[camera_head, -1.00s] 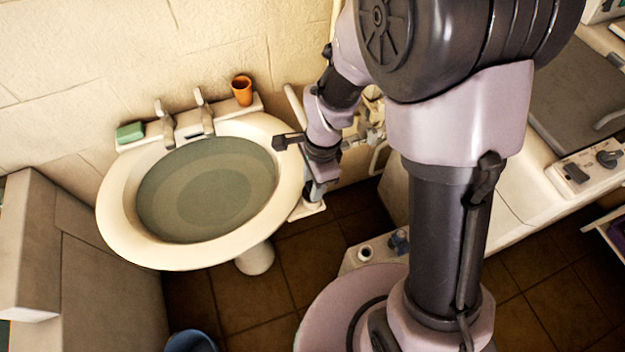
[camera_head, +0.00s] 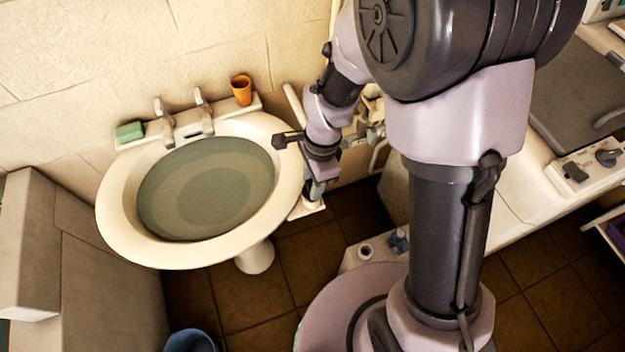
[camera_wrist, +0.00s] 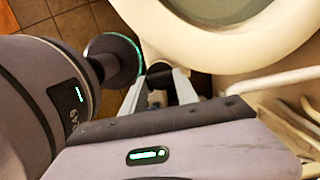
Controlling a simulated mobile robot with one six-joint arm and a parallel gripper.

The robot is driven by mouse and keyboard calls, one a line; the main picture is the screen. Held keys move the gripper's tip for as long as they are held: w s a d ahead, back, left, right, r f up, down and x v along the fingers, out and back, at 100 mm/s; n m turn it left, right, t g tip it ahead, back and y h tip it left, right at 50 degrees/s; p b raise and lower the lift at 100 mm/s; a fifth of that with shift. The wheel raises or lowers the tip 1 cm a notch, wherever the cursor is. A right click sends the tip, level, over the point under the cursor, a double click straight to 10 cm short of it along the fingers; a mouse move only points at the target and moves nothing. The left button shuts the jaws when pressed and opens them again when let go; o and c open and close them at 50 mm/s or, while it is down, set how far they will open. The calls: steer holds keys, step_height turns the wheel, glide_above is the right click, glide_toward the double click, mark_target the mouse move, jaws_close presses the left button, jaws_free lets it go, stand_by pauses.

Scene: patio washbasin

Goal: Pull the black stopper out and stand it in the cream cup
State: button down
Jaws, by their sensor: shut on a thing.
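My gripper (camera_wrist: 160,88) is shut on a small black piece, which I take to be the black stopper (camera_wrist: 159,70), in the wrist view. In the head view my gripper (camera_head: 315,188) points down just right of the basin rim, above a small pale ledge (camera_head: 308,209). The stopper's lower part is not clear. I cannot surely pick out the cream cup; my gripper may hide it in the head view. The basin (camera_head: 118,232) holds murky greenish water, and its drain cannot be seen.
An orange cup (camera_head: 242,91), a green sponge (camera_head: 130,131) and two taps (camera_head: 204,113) are at the basin's back edge. The basin rim (camera_wrist: 232,62) is close beside my gripper. A blue bucket (camera_head: 190,342) stands on the floor. A counter (camera_head: 505,205) is at right.

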steer(key=shift+f+b, duration=0.5)
steer(key=shift+f, duration=0.1)
steer(key=c, duration=1.2)
jaws_free()
step_height(320, 180, up, 11)
steer(key=d+p, duration=0.1)
steer(key=p, duration=0.8)
steer(key=shift+w+d, duration=0.15)
steer(key=shift+w, duration=0.05)
